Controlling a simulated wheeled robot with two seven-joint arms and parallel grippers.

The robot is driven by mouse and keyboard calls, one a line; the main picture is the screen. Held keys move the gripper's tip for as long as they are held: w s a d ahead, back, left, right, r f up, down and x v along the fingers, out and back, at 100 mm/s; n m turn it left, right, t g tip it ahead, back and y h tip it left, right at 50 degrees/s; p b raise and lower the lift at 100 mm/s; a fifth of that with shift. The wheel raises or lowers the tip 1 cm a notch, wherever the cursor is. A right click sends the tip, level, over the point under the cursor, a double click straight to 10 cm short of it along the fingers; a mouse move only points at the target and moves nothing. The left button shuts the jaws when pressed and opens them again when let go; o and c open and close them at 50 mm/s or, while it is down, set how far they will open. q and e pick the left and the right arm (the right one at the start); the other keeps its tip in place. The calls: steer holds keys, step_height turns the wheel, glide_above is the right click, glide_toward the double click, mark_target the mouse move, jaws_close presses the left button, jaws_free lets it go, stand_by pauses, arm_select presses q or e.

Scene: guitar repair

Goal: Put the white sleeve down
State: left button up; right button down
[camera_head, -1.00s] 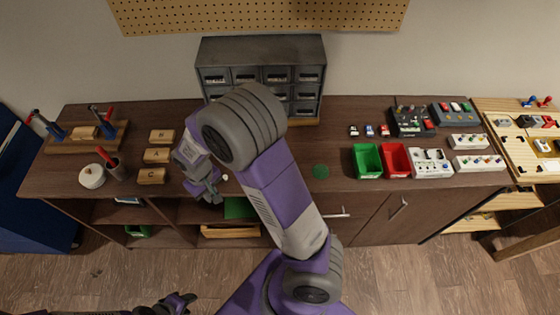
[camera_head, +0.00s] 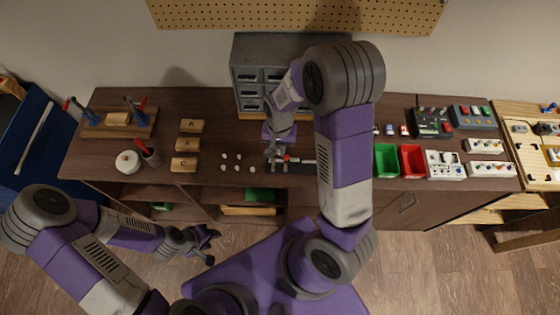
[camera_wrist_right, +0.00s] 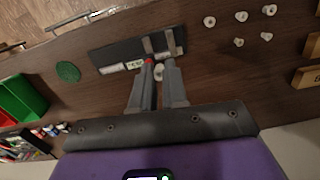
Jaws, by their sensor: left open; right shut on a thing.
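My right gripper (camera_head: 277,155) is over a dark strip (camera_head: 302,167) near the front edge of the bench. In the right wrist view its fingers (camera_wrist_right: 158,70) are closed around a small white sleeve (camera_wrist_right: 159,73), which is partly hidden by them. The strip also shows there (camera_wrist_right: 112,54), with two metal pieces standing on it and a red spot beside the fingertips. I cannot tell whether the sleeve touches the strip. Several other white sleeves (camera_wrist_right: 240,16) lie loose on the bench to the strip's right. My left gripper (camera_head: 206,245) is open and empty, in front of the bench, below its top.
Lettered wooden blocks (camera_head: 185,164), a round white pot (camera_head: 127,162) and a tool rack (camera_head: 118,125) stand on the left. A drawer cabinet (camera_head: 246,58) is behind. Green (camera_head: 386,160) and red (camera_head: 412,160) bins are on the right. A green disc (camera_wrist_right: 68,72) lies near the strip.

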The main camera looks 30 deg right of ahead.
steer(key=shift+s+d, duration=0.1)
steer(key=shift+d, duration=0.05)
steer(key=shift+m, duration=0.3)
step_height(320, 180, down, 6)
steer(key=shift+r, duration=0.2)
step_height(320, 180, down, 4)
steer(key=shift+r+b, duration=0.1)
steer(key=shift+b, duration=0.25)
steer(key=shift+f, duration=0.2)
